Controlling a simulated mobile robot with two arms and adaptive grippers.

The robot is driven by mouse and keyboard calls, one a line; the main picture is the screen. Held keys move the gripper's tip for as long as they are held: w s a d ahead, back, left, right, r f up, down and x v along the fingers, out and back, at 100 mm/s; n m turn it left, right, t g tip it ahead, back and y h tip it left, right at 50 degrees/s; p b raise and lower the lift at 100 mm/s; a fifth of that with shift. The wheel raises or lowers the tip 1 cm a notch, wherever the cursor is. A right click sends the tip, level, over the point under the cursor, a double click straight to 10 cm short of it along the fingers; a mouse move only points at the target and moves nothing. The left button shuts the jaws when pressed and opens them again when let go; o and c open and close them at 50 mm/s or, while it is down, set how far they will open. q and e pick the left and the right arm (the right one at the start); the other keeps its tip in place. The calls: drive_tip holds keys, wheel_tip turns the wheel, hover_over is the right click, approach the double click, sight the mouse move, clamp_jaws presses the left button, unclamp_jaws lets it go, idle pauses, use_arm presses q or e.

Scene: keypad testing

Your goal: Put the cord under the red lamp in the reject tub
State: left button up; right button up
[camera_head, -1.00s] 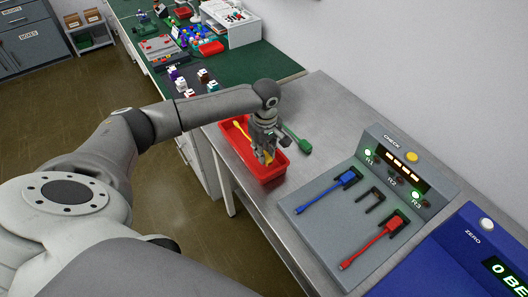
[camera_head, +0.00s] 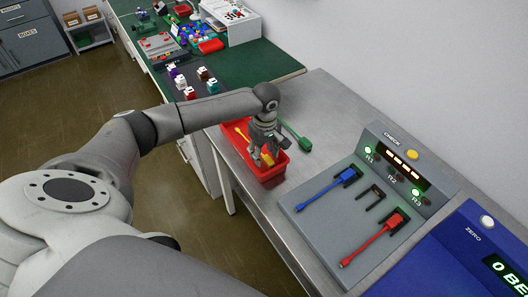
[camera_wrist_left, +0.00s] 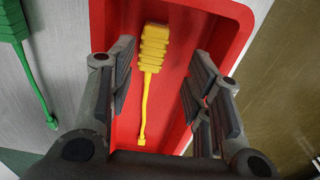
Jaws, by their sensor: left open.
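A yellow cord (camera_head: 267,158) with a ribbed plug lies in the red reject tub (camera_head: 270,176). In the left wrist view the yellow cord (camera_wrist_left: 153,50) sits between my open fingers, with gaps on both sides. My left gripper (camera_head: 265,157) is open over the tub (camera_wrist_left: 230,12). The check panel (camera_head: 318,222) has three lamps. The R1 lamp (camera_head: 368,152) and R3 lamp (camera_head: 416,192) glow green. The R2 lamp's colour is too small to tell, and the R2 holder (camera_head: 371,196) is empty. My right gripper is not in view.
A green cord (camera_head: 302,143) lies on the grey table beside the tub. A blue cord (camera_head: 328,189) and a red cord (camera_head: 375,238) sit on the panel. A blue ZERO device (camera_head: 450,262) stands at the right. The green bench behind holds small items.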

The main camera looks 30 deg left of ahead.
use_arm(q)
wheel_tip(320, 180, up, 12)
drive_tip(key=shift+d, duration=0.2)
idle(0.4)
drive_tip(key=shift+s, duration=0.1)
